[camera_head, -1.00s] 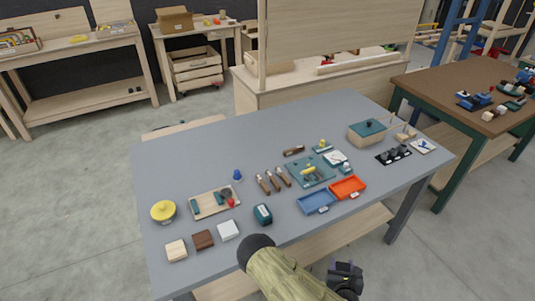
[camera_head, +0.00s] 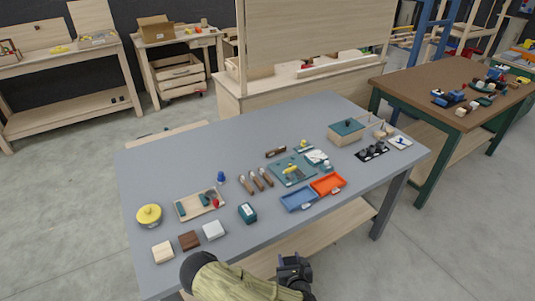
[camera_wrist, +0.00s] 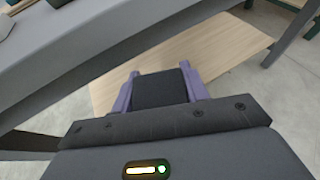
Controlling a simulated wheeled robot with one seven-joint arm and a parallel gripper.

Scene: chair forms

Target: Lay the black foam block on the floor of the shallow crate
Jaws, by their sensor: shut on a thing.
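My gripper (camera_head: 294,270) is low at the front edge of the grey table in the head view. In the wrist view, its two purple fingers (camera_wrist: 160,90) are shut on the black foam block (camera_wrist: 160,88), one finger on each side. The block is held clear of the table, with the wooden lower shelf behind it in the wrist view. A slatted wooden crate (camera_head: 182,88) stands under the small table at the back left. A wooden tray (camera_head: 183,213) with small items lies on the grey table. I cannot tell which of these is the shallow crate.
A brown-topped table (camera_head: 420,82) stands at the right.

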